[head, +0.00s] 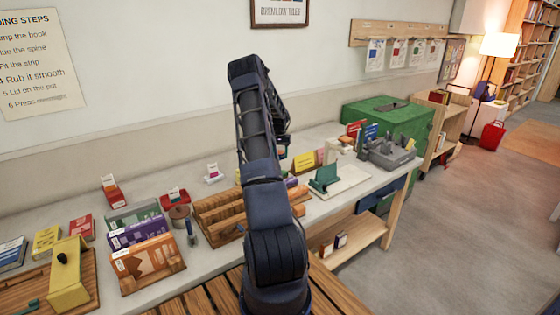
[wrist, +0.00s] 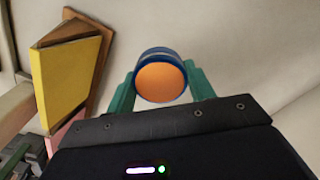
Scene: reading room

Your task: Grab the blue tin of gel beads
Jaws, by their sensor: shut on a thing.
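The blue tin (wrist: 160,83) shows end-on in the wrist view, with a round orange face and a blue rim. My gripper (wrist: 160,88) has its two green fingers on either side of the tin and is shut on it. In the head view my dark arm stands up in the middle of the picture and reaches over the bench, hiding most of the gripper. I cannot make out the tin clearly there.
A yellow sign (wrist: 68,78) in a wooden holder stands left of the tin in the wrist view. In the head view, a wooden rack (head: 222,214), a grey device (head: 388,152) and a green cabinet (head: 405,121) surround my arm. Open floor (head: 450,220) lies at right.

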